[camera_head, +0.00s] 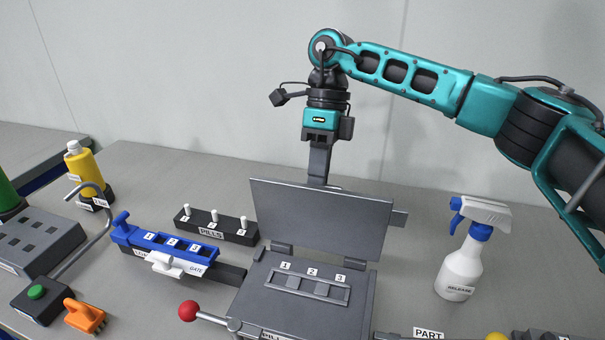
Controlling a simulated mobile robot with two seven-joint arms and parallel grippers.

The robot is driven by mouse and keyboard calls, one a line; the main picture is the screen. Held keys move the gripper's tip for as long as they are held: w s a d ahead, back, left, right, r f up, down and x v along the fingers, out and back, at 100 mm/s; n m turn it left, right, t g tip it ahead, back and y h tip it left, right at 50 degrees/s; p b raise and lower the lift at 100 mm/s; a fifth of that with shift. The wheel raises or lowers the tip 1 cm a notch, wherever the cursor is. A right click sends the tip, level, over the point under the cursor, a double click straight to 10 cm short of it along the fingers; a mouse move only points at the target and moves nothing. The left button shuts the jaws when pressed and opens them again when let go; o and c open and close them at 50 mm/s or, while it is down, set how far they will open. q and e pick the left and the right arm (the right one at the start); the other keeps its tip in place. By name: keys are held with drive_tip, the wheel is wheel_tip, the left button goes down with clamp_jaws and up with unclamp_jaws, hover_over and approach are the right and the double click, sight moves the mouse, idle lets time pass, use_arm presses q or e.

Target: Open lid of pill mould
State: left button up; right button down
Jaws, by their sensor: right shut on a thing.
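The pill mould (300,298) is a dark grey block at the front middle, with a row of slots numbered 1, 2 and 3 on its top. Its flat grey lid (325,220) stands raised on hinges at the mould's back, leaning slightly backward, and the slots are uncovered. My right gripper (318,180) points down from above and is shut on the lid's upper edge. The lid hides part of its fingers. My left gripper is not in view.
A rack labelled PILLS (216,227) and a blue gated tray (165,248) stand to the left. A red-knobbed lever (188,311) is at the mould's front left. A RELEASE spray bottle (463,265) stands right, with clear table between it and the mould.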

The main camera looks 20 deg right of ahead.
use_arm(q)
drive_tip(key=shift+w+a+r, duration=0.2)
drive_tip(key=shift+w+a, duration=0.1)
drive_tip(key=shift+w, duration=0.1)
use_arm(e)
drive_tip(key=w+d+f+g, duration=0.1)
drive_tip(key=w+d+f+g+y, duration=0.1)
drive_tip(key=w+f, duration=0.1)
drive_tip(key=shift+d+g, duration=0.1)
drive_tip(key=shift+g, duration=0.2)
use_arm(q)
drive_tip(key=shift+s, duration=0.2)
use_arm(e)
drive_tip(key=shift+w+d+y, duration=0.1)
drive_tip(key=shift+d+y, duration=0.05)
drive_tip(key=shift+y, duration=0.15)
drive_tip(key=c, duration=1.6)
unclamp_jaws()
drive_tip(key=o, duration=0.3)
drive_tip(key=shift+w+f, duration=0.15)
drive_tip(key=shift+w, duration=0.05)
drive_tip(key=shift+o, duration=0.7)
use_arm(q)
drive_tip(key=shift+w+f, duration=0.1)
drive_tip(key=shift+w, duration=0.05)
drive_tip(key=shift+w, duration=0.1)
use_arm(e)
drive_tip(key=shift+r, duration=0.25)
